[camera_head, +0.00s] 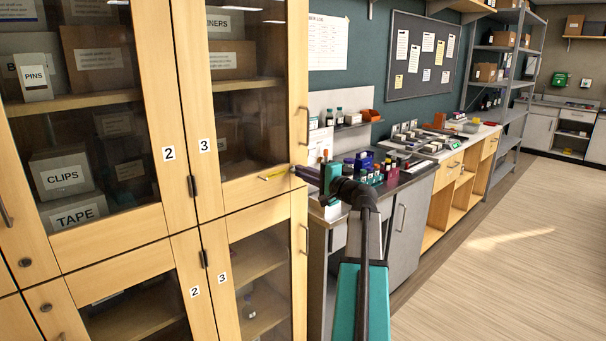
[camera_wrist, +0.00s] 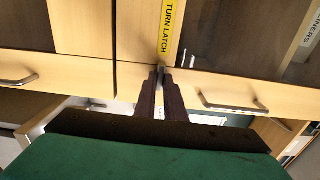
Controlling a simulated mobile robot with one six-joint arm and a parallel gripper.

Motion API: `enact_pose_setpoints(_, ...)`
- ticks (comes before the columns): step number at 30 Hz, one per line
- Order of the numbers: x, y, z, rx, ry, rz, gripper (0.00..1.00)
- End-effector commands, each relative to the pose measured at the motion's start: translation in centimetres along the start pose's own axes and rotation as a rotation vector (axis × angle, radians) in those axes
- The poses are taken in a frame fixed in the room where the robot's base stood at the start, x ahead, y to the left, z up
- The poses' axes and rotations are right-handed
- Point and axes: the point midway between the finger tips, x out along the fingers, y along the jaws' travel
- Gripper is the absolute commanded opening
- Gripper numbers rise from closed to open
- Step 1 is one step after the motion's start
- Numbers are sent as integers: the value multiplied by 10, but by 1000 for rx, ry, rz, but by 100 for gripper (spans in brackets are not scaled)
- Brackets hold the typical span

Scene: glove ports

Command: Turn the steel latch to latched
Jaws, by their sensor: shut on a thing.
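The steel latch (camera_wrist: 161,72) shows as a small grey piece between my fingertips in the wrist view, at the end of a yellow "TURN LATCH" label (camera_wrist: 167,27). My gripper (camera_wrist: 161,78) is shut on it, and the fingers hide most of it, so its angle cannot be told. In the head view my gripper (camera_head: 298,171) reaches the right edge of the wooden cabinet (camera_head: 255,194), beside the right end of the yellow label (camera_head: 274,174). The latch is too small and covered to make out there.
An upper handle (camera_head: 301,126) and a lower handle (camera_head: 304,238) sit on the cabinet doors above and below my gripper. A grey counter (camera_head: 408,175) with bottles and racks stands close on the right. The floor (camera_head: 490,250) at the right is clear.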

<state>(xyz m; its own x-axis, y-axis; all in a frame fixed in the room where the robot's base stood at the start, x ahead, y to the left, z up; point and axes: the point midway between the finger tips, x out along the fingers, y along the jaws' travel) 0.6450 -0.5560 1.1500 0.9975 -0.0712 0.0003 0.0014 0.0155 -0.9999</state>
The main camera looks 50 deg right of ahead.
Motion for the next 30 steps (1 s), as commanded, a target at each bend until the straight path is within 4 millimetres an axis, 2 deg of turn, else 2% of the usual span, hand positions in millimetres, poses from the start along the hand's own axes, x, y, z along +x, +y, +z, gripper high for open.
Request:
enact_pose_setpoints(1, 0, 0, -1, 2, 1, -1, 11)
enact_pose_setpoints(4, 0, 0, 0, 2, 1, -1, 28)
enact_pose_setpoints(14, -1, 0, 0, 0, 0, 0, 28)
enact_pose_setpoints(19, -8, 1, 0, -1, 1, 0, 28)
enact_pose_setpoints(23, -20, 1, 0, -1, 2, -1, 28)
enact_pose_setpoints(30, -56, 2, 1, -1, 2, -1, 28)
